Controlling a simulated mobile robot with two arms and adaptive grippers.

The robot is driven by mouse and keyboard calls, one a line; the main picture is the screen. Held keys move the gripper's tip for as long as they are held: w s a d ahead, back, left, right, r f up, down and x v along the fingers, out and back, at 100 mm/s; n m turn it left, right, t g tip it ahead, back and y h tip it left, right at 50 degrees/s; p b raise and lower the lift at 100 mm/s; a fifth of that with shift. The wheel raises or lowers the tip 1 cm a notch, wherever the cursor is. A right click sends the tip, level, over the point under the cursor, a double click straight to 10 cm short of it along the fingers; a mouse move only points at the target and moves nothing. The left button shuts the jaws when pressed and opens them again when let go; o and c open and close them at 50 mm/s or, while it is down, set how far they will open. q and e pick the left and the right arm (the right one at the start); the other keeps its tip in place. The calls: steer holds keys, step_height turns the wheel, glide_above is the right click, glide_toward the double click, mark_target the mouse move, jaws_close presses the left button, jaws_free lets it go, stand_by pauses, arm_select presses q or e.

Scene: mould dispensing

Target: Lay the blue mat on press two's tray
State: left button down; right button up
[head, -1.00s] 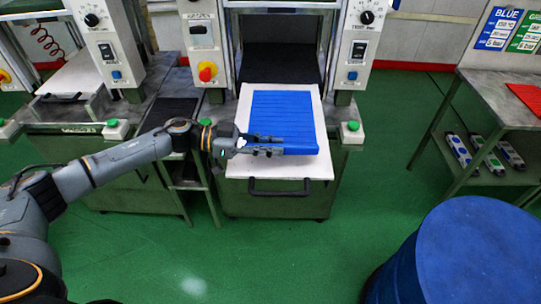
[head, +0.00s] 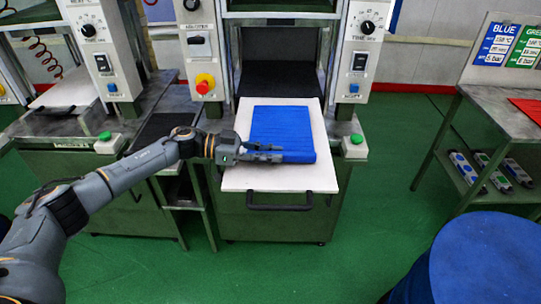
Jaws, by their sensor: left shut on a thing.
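The blue mat (head: 282,128) is over the white tray (head: 262,181), which is pulled out of the middle press (head: 280,75). The mat covers the tray's middle and back part and looks level. A bare strip of tray shows at the front and along the sides. My left gripper (head: 268,154) comes in from the left and is shut on the mat's front left edge. I cannot tell whether the mat's underside touches the tray everywhere. My right gripper is not in view.
A second press (head: 103,50) with its own white tray (head: 68,92) stands at the left. A blue drum (head: 485,262) stands at the front right. A metal table (head: 485,105) with a red mat (head: 528,108) is at the right. The green floor between is clear.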

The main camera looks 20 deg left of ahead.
arm_select(q)
steer(key=shift+f, duration=0.4)
stand_by(0.5)
steer(key=c, duration=1.2)
jaws_free()
